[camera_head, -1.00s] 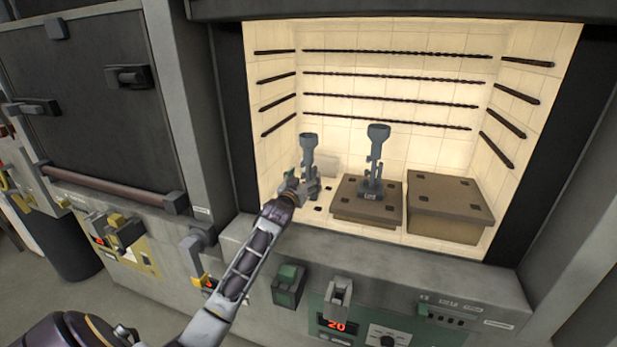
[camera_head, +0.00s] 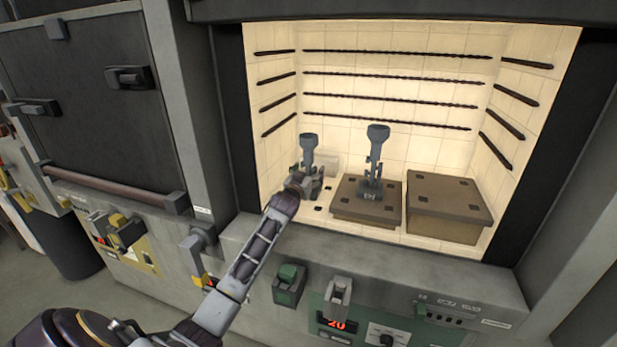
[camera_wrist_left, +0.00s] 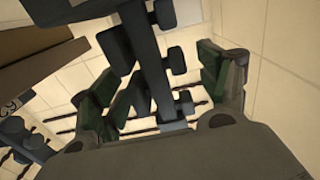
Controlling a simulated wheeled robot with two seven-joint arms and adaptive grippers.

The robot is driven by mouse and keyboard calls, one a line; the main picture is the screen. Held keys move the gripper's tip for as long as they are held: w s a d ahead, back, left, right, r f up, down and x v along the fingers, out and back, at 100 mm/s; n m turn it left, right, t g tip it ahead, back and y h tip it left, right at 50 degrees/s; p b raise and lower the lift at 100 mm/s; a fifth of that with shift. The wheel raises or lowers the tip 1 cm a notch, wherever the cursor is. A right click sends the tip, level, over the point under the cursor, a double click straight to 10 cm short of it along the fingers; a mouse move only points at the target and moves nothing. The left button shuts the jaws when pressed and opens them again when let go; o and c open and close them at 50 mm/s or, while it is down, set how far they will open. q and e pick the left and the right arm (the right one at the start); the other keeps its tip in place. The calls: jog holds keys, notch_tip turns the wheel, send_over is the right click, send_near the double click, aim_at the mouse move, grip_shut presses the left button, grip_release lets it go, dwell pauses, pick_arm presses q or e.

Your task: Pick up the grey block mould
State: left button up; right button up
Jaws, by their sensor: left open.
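A grey mould (camera_head: 308,150) with a cup on top and a stem stands at the left of the lit furnace chamber. My left gripper (camera_head: 308,184) is at its lower part and hides some of it. In the left wrist view the mould's dark stem with block-shaped side pieces (camera_wrist_left: 152,75) runs between the open green-padded fingers of the left gripper (camera_wrist_left: 165,92). A second grey mould (camera_head: 376,160) stands on a low brown slab in the middle. My right gripper is not in view.
The low brown slab (camera_head: 345,210) and a taller brown block (camera_head: 448,215) stand to the right on the chamber floor. A pale block (camera_head: 328,164) is behind the left mould. Dark heating rods line the walls. The front sill (camera_head: 420,270) lies below the opening.

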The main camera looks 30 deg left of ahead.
aim_at(306, 149)
pick_arm(q)
jog(key=shift+r, duration=0.1)
jog(key=c, duration=1.4)
jog(key=shift+c, duration=0.2)
jog(key=shift+r+b, duration=0.4)
jog(key=shift+r, duration=4.6)
